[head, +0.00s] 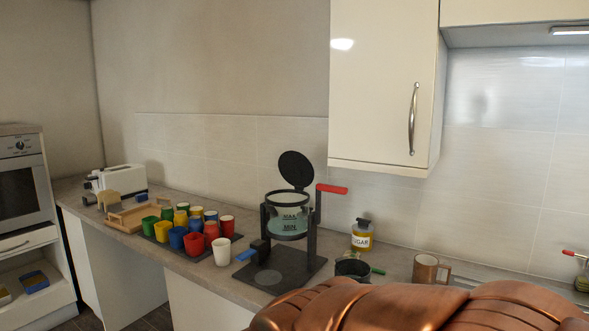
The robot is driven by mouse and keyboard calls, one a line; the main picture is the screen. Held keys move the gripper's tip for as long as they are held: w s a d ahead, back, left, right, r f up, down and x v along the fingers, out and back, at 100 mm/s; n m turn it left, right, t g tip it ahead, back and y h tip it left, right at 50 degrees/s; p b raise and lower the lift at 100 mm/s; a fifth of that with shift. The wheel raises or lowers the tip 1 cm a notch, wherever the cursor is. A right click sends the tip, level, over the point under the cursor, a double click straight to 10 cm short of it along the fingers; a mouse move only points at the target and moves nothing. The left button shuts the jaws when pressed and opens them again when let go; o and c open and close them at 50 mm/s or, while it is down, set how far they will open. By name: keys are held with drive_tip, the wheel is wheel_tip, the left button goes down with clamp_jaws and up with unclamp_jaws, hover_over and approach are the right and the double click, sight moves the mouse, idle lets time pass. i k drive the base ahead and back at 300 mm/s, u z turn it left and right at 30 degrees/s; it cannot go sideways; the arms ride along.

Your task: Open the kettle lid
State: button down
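The kettle (287,219) is a clear vessel with a dark rim and MAX and MIN marks, with greenish liquid low in it. It sits in a black stand. Its round black lid (295,170) is raised and tilted up at the back of the rim, so the top of the kettle is open. A red handle (331,188) sticks out to the right of the stand. My gripper is not in view. Large copper-coloured links of my arm fill the bottom right and hide part of the counter.
Several coloured cups (193,243) stand on a dark tray left of the kettle, with a white cup (221,251) in front. A sugar bottle (362,240), a small dark pot (352,268) and a copper mug (427,270) stand to the right. A wall cabinet (382,85) hangs above right.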

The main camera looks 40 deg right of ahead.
sight(293, 167)
drive_tip(key=u, duration=0.7)
drive_tip(key=i, duration=1.25)
drive_tip(key=z, duration=0.7)
